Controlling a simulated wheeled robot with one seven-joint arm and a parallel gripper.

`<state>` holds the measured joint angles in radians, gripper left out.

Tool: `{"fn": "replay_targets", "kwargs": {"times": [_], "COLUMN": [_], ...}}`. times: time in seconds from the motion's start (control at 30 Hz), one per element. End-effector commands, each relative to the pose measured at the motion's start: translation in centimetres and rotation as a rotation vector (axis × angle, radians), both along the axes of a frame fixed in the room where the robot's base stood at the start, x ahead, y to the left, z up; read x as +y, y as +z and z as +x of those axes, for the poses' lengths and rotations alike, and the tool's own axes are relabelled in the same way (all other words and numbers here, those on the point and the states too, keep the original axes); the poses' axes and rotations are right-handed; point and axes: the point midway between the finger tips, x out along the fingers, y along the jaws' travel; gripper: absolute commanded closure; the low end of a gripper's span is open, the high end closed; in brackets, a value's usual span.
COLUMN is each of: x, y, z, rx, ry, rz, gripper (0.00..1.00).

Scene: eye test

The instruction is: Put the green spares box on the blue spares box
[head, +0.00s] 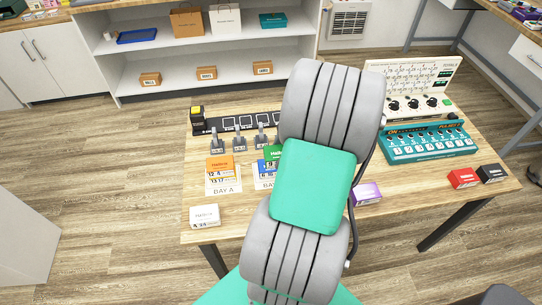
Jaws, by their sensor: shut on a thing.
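The green spares box (273,153) shows only in part in the head view, at the left edge of my arm. My arm hides its right side. The blue spares box (261,167) shows just below and left of it in the picture, at bay B, and is partly covered from view. I cannot tell whether the green box rests on the blue one or is held above it. My gripper is not visible; my grey and green arm covers the middle of the table.
An orange box (220,162) stands at bay A on the wooden table (405,205). A white box (204,215), purple box (366,193), red box (463,178) and black box (491,173) stand apart. A teal panel (430,141) and white control panel (412,88) stand at right.

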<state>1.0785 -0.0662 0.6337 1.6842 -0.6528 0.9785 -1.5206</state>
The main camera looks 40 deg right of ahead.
Motion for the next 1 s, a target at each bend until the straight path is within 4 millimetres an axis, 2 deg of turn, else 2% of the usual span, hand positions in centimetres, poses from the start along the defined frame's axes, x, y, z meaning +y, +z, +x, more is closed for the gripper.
{"fn": "replay_targets", "kwargs": {"times": [0.03, 0.1, 0.2, 0.4, 0.6, 0.9, 0.93, 1.0], "x": [-0.3, -0.6, -1.2, -1.8, -1.8, -1.8, -1.8, -1.8], "y": [-0.5, -2.4, -4.3, -6.6, -9.2, -9.8, -9.6, -9.6], "z": [1.4, 2.5, 4.1, 5.7, 5.6, 5.6, 5.6, 5.6], "rx": [0.002, 0.004, 0.002, 0.001, 0.000, -0.001, 0.000, 0.000], "ry": [0.004, 0.001, -0.001, -0.002, -0.004, -0.003, -0.003, -0.004], "rz": [0.004, 0.005, 0.003, 0.002, -0.001, -0.002, -0.001, -0.001], "gripper": [0.90, 0.90, 0.90, 0.90, 0.90, 0.90, 0.43, 0.38]}}
